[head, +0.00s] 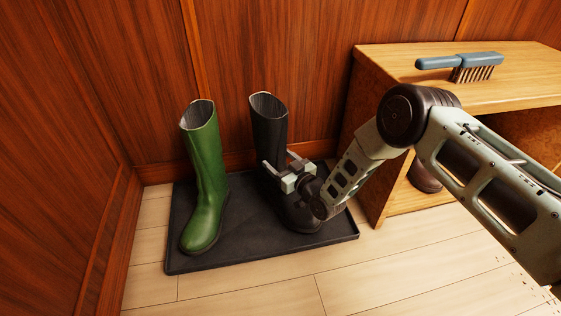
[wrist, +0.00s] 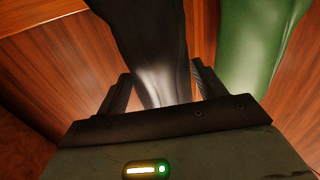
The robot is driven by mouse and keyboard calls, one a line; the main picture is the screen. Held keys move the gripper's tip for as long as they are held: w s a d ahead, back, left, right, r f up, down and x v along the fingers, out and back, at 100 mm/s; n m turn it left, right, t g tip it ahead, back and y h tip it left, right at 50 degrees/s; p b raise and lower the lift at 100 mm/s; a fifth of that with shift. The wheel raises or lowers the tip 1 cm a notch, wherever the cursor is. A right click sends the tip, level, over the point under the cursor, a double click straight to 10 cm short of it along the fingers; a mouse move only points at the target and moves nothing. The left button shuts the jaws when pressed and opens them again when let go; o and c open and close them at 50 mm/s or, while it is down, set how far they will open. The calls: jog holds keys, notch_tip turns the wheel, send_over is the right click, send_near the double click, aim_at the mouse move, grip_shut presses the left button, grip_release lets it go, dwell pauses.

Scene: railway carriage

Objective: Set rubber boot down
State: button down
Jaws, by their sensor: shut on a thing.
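A black rubber boot (head: 269,130) stands upright on a dark boot tray (head: 190,262) in the head view, its toe partly hidden by my arm. My gripper (head: 278,166) is at the boot's shaft, its fingers on either side. In the wrist view the black boot's shaft (wrist: 150,45) runs between the two fingers of my gripper (wrist: 160,88), which is shut on it. A green rubber boot (head: 205,170) stands upright on the left part of the tray; it also shows at the right of the wrist view (wrist: 252,45). Whether the black boot's sole touches the tray is unclear.
A wooden bench (head: 400,60) stands at the right with a blue-handled brush (head: 462,64) on top. A dark brown shoe or boot (head: 425,178) is partly hidden below it. Wood-panelled walls close in behind and left. The floor (head: 250,290) in front is clear.

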jog(key=shift+c, duration=0.6)
grip_release()
jog(key=shift+f, duration=0.2)
jog(key=shift+s+d+r+p, duration=0.1)
jog(key=shift+s+d+p, duration=0.25)
jog(key=shift+s, duration=0.05)
jog(key=p+v, duration=0.8)
jog(key=v, duration=0.8)
jog(key=shift+s+d, duration=0.1)
jog(key=shift+c, duration=0.3)
grip_shut()
